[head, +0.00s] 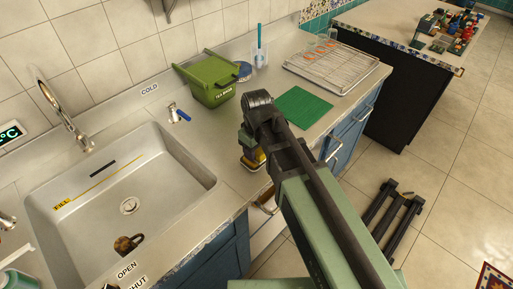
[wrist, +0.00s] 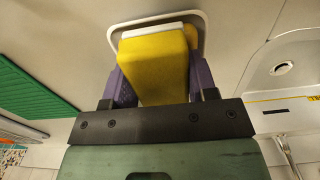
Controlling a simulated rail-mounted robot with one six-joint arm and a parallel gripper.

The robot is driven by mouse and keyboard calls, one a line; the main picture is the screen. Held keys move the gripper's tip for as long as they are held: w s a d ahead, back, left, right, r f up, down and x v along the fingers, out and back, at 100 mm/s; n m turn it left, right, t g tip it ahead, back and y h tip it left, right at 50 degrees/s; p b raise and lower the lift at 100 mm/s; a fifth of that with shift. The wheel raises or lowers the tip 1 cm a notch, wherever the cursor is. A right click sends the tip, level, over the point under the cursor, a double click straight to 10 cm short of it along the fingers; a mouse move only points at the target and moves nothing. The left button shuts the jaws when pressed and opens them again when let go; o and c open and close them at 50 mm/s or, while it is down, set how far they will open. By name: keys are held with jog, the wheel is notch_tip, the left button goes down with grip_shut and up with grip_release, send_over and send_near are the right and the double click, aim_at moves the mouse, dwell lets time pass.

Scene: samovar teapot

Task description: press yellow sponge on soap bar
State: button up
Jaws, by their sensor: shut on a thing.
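My gripper (wrist: 155,75) is shut on the yellow sponge (wrist: 157,60), with a purple finger on each side. In the head view the sponge (head: 259,155) shows low over the counter, right of the sink, partly hidden by my arm. In the wrist view a white bar (wrist: 152,31), which looks like the soap bar, lies at the sponge's far end. It sits within a pale-rimmed dish (wrist: 113,32). The sponge covers most of the dish. The sponge's end appears to meet the bar, but I cannot tell whether it presses on it.
The sink (head: 90,185) with its tap (head: 60,115) is on the left. A green bin (head: 210,82), a green mat (head: 302,106) and a wire rack (head: 332,66) stand farther along the counter (head: 225,180). A cup with a blue brush (head: 260,52) is at the back.

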dwell(0.3)
notch_tip(320, 180, up, 7)
jog(key=p, duration=0.7)
dwell(0.3)
